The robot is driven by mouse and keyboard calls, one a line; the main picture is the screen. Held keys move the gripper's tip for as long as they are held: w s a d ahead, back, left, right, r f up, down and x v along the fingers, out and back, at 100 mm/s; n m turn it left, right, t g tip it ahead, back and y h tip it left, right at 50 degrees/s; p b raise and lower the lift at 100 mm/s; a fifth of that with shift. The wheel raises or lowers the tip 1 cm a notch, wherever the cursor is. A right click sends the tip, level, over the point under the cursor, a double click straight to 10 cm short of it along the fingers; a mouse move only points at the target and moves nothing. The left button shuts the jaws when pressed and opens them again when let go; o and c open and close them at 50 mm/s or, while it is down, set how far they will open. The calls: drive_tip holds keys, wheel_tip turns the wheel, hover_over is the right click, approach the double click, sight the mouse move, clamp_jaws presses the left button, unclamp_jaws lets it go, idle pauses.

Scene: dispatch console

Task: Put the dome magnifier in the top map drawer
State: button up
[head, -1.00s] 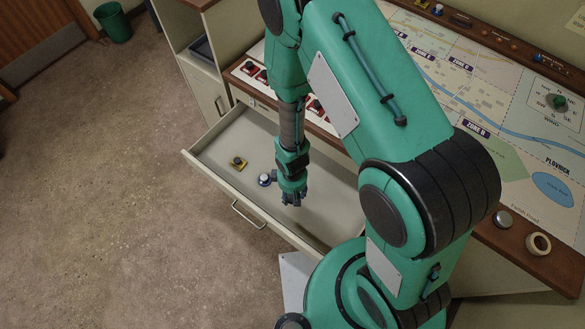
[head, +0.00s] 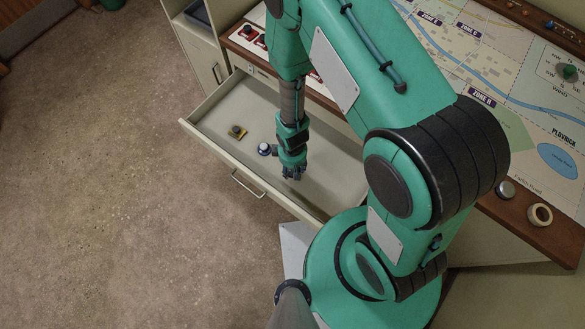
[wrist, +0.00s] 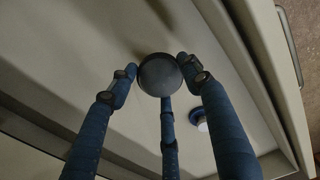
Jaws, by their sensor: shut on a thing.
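The top map drawer (head: 228,165) is pulled open below the console top. My gripper (head: 293,175) points down over the drawer's inside, right of a small blue-and-white round thing. In the wrist view my blue fingers (wrist: 157,82) are shut around a dark, round thing, which I take to be the dome magnifier (wrist: 160,75). The pale drawer bottom shows behind it. In the head view the held thing is mostly hidden by the fingers. I cannot tell whether it touches the drawer bottom.
In the drawer lie a yellow block with a dark knob (head: 237,132) and the blue-and-white thing (head: 264,149), close to my gripper. A grey round thing (head: 505,190) and a tape roll (head: 540,214) sit on the console edge. The drawer's left part has free room.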

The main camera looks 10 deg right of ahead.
sight(292, 173)
drive_tip(key=shift+f, duration=0.55)
drive_tip(key=shift+f, duration=0.1)
drive_tip(key=shift+f+b, duration=0.75)
drive_tip(key=shift+f, duration=1.25)
drive_tip(key=shift+f, duration=0.1)
drive_tip(key=o, duration=1.3)
wheel_tip(292, 173, up, 12)
drive_tip(key=p, duration=0.5)
